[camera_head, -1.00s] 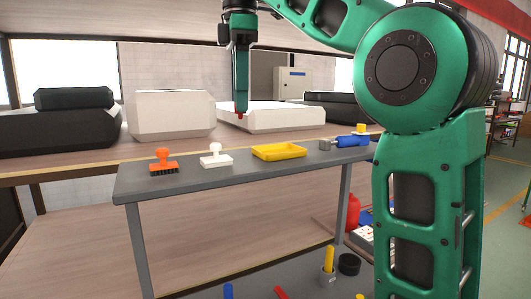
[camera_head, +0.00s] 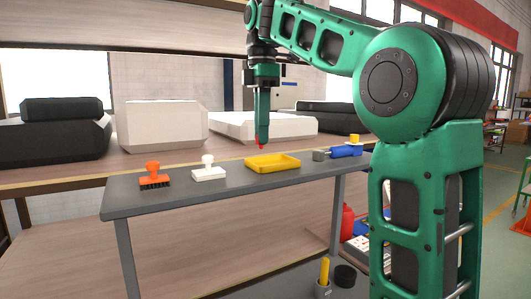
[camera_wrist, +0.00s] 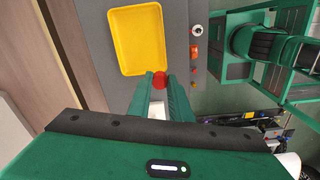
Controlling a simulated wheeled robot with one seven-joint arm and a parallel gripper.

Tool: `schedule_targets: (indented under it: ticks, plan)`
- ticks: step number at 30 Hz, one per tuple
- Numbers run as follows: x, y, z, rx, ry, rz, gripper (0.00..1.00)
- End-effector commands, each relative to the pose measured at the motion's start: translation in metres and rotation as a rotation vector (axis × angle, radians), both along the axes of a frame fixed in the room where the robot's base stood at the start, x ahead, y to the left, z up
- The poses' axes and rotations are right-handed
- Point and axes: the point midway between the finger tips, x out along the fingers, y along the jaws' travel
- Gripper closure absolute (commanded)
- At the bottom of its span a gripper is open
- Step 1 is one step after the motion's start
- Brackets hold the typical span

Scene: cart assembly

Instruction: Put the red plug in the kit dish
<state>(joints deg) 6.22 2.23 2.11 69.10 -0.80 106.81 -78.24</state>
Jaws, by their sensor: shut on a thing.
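The red plug (camera_wrist: 160,80) is held between the fingertips of my gripper (camera_wrist: 161,86), which is shut on it. In the head view, the plug (camera_head: 261,142) shows as a small red tip under my gripper (camera_head: 261,146). The kit dish (camera_wrist: 137,42) is a shallow yellow rectangular tray, and no contents show inside it. It lies on the grey cart top, also in the head view (camera_head: 272,164). In the wrist view, the plug appears just beside the dish's near right corner. Its exact height above the dish is hard to tell.
On the grey cart top (camera_head: 228,188), a white-handled brush (camera_head: 208,173) and an orange brush (camera_head: 154,180) stand left of the dish. A blue tool (camera_head: 345,151) lies to its right. White and black cases (camera_head: 160,126) stand on the bench behind.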

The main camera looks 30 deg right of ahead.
Motion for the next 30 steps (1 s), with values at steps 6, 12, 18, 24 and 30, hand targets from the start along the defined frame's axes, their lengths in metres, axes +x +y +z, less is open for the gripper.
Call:
schedule_targets:
  ticks: [6, 12, 18, 24, 30]
  plan:
    - [0.007, -0.022, -0.014, 0.0, 0.0, 0.0, 1.0]
    - [0.007, -0.024, -0.031, 0.0, 0.002, 0.002, 1.0]
    - [0.007, -0.023, -0.053, 0.0, 0.0, 0.001, 1.0]
    - [0.008, -0.023, -0.055, 0.0, -0.001, 0.001, 1.0]
    - [0.007, -0.023, -0.057, 0.0, 0.0, 0.001, 0.79]
